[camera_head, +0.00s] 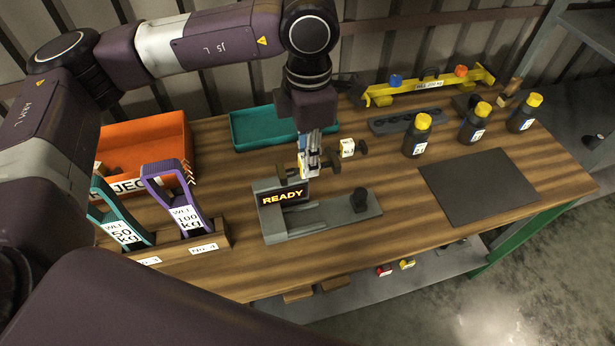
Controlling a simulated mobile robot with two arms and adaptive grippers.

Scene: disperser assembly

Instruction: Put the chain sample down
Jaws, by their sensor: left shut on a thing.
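My left gripper (309,164) comes down from above at the middle of the bench, over the back of a grey tester (335,214) whose dark screen reads READY. The gripper is shut on a small metallic piece, which seems to be the chain sample; the fingers hide much of it. I cannot tell whether the piece touches the tester or hangs just above it. A dark knob stands at the right end of the tester's base. My right gripper is not in view.
An orange bin (150,140) and a teal tray (262,128) stand behind. Purple (175,200) and teal (120,222) slings stand left in a wooden rack. Several dark bottles with yellow caps (472,124), a yellow beam (425,87) and a dark mat (478,187) are right.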

